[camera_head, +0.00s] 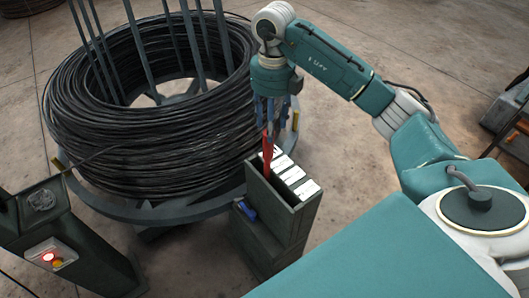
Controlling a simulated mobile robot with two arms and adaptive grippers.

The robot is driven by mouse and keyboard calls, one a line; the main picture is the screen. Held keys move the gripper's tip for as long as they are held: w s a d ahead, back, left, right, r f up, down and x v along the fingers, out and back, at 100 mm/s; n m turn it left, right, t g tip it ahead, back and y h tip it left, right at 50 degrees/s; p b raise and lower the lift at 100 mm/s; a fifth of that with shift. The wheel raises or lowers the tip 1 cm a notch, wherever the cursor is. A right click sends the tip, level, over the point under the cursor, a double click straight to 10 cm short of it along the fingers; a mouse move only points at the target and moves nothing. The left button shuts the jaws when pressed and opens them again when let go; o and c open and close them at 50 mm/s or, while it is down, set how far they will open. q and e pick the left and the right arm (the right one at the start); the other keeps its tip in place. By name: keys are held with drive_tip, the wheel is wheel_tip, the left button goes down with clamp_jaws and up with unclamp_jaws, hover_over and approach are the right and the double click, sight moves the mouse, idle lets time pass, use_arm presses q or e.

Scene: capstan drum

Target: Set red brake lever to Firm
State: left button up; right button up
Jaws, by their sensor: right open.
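The red brake lever (267,157) stands up from the top of a dark green brake box (283,228), near its left end. White label plates (290,174) lie along the box top beside the lever; their lettering is too small to read. My right gripper (268,122) points down right above the lever, its fingers around or just beside the lever's upper end. It is open, though the fingers are dark and hard to separate from the coil behind. I cannot tell whether a finger touches the lever. My left gripper does not show.
A large coil of black cable (150,110) on a drum with upright bars stands behind and left of the box. A control post (65,245) with a lit red button is at the lower left. A blue handle (247,210) sticks out of the box's left side.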

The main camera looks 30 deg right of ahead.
sight(268, 151)
drive_tip(key=shift+w+f+b, duration=0.25)
drive_tip(key=shift+f+b, duration=0.05)
drive_tip(key=shift+f, duration=0.35)
drive_tip(key=shift+w+f, duration=0.25)
drive_tip(key=shift+w, duration=0.05)
drive_tip(key=shift+w+f, duration=0.1)
drive_tip(key=shift+f, duration=0.25)
drive_tip(key=f, duration=0.2)
drive_tip(key=f+p, duration=0.1)
drive_tip(key=shift+s+f, duration=0.3)
drive_tip(key=shift+f, duration=0.1)
drive_tip(key=f+p, duration=0.1)
drive_tip(key=f, duration=0.4)
drive_tip(key=shift+w+f, duration=0.1)
drive_tip(key=shift+w, duration=0.1)
drive_tip(key=shift+f, duration=0.25)
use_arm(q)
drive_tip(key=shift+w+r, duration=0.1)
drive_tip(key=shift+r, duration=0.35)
use_arm(e)
drive_tip(key=shift+f, duration=0.15)
drive_tip(key=shift+c, duration=0.6)
clamp_jaws()
